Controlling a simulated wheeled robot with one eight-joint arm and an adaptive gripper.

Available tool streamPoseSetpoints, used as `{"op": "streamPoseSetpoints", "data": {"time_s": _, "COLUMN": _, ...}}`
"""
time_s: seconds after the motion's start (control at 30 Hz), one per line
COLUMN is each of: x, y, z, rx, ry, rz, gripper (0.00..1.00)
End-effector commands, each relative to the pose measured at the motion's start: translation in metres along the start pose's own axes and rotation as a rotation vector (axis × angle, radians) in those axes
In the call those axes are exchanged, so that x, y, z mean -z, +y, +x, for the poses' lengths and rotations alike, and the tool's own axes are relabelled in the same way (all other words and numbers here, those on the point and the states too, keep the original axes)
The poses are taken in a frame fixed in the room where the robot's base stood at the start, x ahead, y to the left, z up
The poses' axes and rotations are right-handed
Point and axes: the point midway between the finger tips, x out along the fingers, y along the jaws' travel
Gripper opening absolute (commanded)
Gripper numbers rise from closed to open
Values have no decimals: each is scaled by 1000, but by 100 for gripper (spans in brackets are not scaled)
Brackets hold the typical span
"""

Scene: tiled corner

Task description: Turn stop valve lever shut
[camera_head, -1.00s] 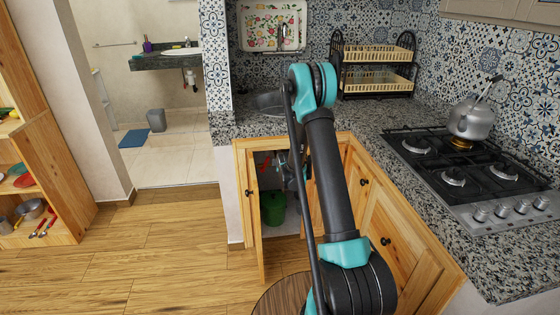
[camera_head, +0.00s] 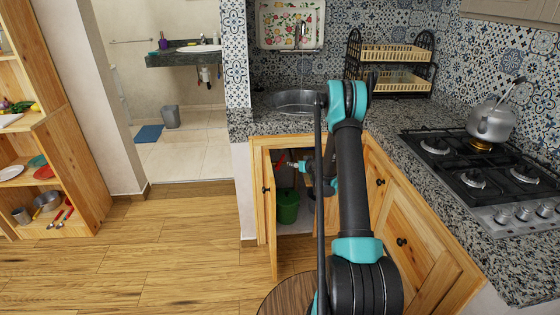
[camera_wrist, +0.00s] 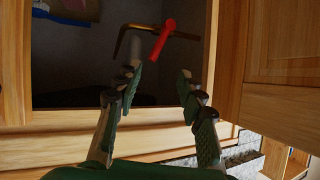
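The red stop valve lever (camera_wrist: 163,40) sits on a brass pipe (camera_wrist: 122,42) inside the dark cabinet under the sink. In the wrist view it is tilted, above and beyond my fingertips. My gripper (camera_wrist: 158,78) is open and empty, its two fingers spread below the lever, with a visible gap to it. In the head view the lever (camera_head: 281,160) shows as a small red piece in the cabinet opening. My gripper (camera_head: 298,165) is just right of it there, partly hidden by my own arm.
The open cabinet door (camera_head: 269,215) stands left of the opening. A green bin (camera_head: 288,207) is inside, low down. A wooden panel (camera_wrist: 285,55) is close on the right in the wrist view. Floor (camera_head: 190,235) to the left is clear.

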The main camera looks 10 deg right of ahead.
Motion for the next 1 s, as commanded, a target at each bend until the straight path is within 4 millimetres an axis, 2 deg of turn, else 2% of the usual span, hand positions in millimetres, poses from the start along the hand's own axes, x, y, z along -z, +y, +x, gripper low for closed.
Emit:
{"op": "streamPoseSetpoints", "data": {"time_s": 0.03, "x": -1, "y": 9, "z": 2, "rx": 12, "ry": 29, "rz": 87, "gripper": 39}}
{"op": "streamPoseSetpoints", "data": {"time_s": 0.1, "x": 0, "y": 16, "z": 4, "rx": 33, "ry": 63, "rz": 189, "gripper": 39}}
{"op": "streamPoseSetpoints", "data": {"time_s": 0.2, "x": 1, "y": 21, "z": 4, "rx": 51, "ry": 91, "rz": 273, "gripper": 39}}
{"op": "streamPoseSetpoints", "data": {"time_s": 0.43, "x": 3, "y": 21, "z": 21, "rx": 58, "ry": 99, "rz": 299, "gripper": 39}}
{"op": "streamPoseSetpoints", "data": {"time_s": 1.0, "x": 15, "y": 16, "z": 131, "rx": 58, "ry": 98, "rz": 294, "gripper": 39}}
